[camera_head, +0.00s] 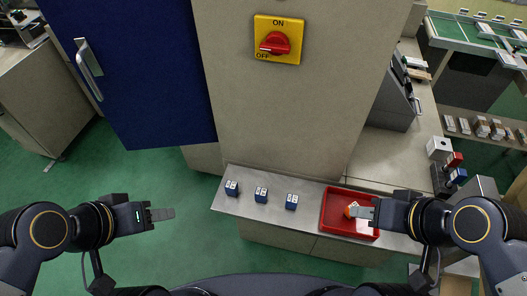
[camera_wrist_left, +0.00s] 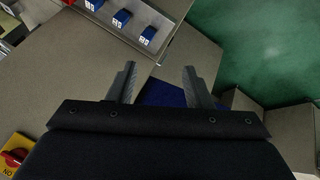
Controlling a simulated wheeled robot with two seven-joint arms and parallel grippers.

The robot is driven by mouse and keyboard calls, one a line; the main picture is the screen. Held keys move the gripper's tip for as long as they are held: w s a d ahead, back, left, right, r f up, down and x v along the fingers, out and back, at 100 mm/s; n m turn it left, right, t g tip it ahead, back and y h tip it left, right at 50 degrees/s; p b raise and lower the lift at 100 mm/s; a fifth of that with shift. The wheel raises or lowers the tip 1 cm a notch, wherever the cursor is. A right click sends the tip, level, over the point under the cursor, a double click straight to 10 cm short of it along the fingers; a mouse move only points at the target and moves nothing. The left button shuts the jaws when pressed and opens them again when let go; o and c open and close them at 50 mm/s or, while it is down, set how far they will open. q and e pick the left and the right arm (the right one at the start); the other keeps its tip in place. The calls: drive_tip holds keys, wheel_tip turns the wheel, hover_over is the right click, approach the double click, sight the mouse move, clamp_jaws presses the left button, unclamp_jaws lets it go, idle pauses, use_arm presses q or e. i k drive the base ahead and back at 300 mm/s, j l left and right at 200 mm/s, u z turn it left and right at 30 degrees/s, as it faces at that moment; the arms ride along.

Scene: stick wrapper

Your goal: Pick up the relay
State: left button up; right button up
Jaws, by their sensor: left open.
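Three blue relays with white tops stand in a spaced row on the metal ledge: the left one (camera_head: 231,188), the middle one (camera_head: 261,194) and the right one (camera_head: 291,201). They also show at the top of the left wrist view, one of them near the middle (camera_wrist_left: 121,19). My left gripper (camera_head: 170,214) is open and empty, left of the row and apart from it; its two fingers show spread in the left wrist view (camera_wrist_left: 160,80). My right gripper (camera_head: 360,212) is over the red tray (camera_head: 343,229), beside an orange-and-white block (camera_head: 350,209); its jaw gap is unclear.
The ledge (camera_head: 240,206) runs along a grey cabinet (camera_head: 285,110) with a red rotary switch (camera_head: 275,43) on a yellow plate. A blue door (camera_head: 140,70) stands at the left. A side counter (camera_head: 390,155) is at the right. Green floor is clear around my left gripper.

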sight(261, 195)
drive_tip(key=j+z, duration=0.3)
drive_tip(key=j, duration=0.4)
drive_tip(key=k+j+z, duration=0.1)
drive_tip(key=j+z, duration=0.25)
drive_tip(key=j, duration=0.35)
drive_tip(key=j+z, duration=0.3)
drive_tip(key=j, duration=0.4)
drive_tip(key=j+z, duration=0.3)
drive_tip(key=j, duration=0.4)
drive_tip(key=k+j+z, duration=0.15)
drive_tip(key=j+z, duration=0.15)
drive_tip(key=j, duration=0.35)
drive_tip(key=i+j+z, duration=0.2)
drive_tip(key=j+z, duration=0.3)
drive_tip(key=j, duration=0.35)
drive_tip(key=j+z, duration=0.45)
drive_tip(key=j, duration=0.45)
drive_tip(key=l+z, duration=0.15)
drive_tip(key=l, duration=1.05)
drive_tip(key=i+l+z, duration=0.2)
drive_tip(key=l, duration=1.05)
drive_tip(key=i+j, duration=0.65)
drive_tip(key=i, duration=0.15)
